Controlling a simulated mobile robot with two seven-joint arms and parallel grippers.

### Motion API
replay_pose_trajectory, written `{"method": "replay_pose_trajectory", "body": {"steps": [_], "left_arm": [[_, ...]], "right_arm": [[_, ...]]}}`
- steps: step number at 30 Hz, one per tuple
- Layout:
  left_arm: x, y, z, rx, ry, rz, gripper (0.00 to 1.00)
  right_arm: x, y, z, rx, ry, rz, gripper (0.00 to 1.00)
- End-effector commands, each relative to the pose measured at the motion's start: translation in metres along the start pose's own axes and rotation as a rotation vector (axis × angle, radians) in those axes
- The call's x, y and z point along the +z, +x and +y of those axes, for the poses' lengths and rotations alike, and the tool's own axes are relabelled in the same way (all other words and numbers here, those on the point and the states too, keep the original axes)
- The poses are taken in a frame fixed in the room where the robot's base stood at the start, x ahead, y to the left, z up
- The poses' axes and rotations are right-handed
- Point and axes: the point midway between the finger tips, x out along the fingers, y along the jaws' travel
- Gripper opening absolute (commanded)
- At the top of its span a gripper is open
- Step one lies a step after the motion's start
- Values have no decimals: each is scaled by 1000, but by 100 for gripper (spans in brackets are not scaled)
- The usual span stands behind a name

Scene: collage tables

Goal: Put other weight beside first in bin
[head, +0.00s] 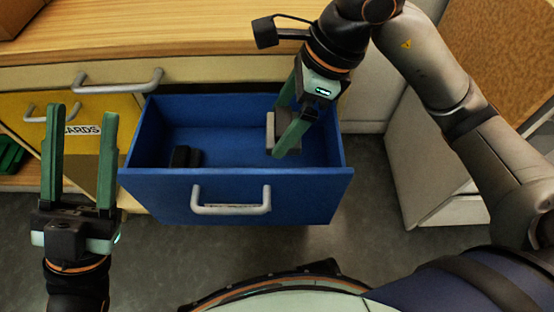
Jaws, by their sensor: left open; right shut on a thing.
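A blue drawer bin (270,183) stands pulled out from the cabinet. A small black weight (181,157) lies inside it near the left end. My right gripper (280,140) reaches down into the right part of the bin, shut on a grey weight (270,130). A finger hides part of the grey weight, and I cannot tell whether it touches the bin floor. A clear gap separates the two weights. My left gripper (81,112) is open and empty, left of the bin, with its fingers pointing up in the picture.
A wooden tabletop (180,40) lies behind the bin. A yellow drawer (60,132) with a "CARDS" label is to the left, partly behind my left gripper. A light cabinet (420,165) stands at the right. The bin's middle floor is clear.

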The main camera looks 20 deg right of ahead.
Motion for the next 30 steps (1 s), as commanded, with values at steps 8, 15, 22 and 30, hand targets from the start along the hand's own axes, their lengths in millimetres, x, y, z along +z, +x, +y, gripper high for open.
{"method": "replay_pose_trajectory", "body": {"steps": [8,15,22,30], "left_arm": [[18,-16,9,4,-35,-9,50],[21,-20,12,8,-29,-13,50],[31,-29,18,16,-17,-19,50],[30,-28,18,16,-18,-21,50]], "right_arm": [[-22,54,0,0,-2,-3,0],[-28,67,0,-1,-2,-2,0],[-39,95,0,0,-1,-3,0],[-39,95,-1,-2,-3,-3,0]]}}
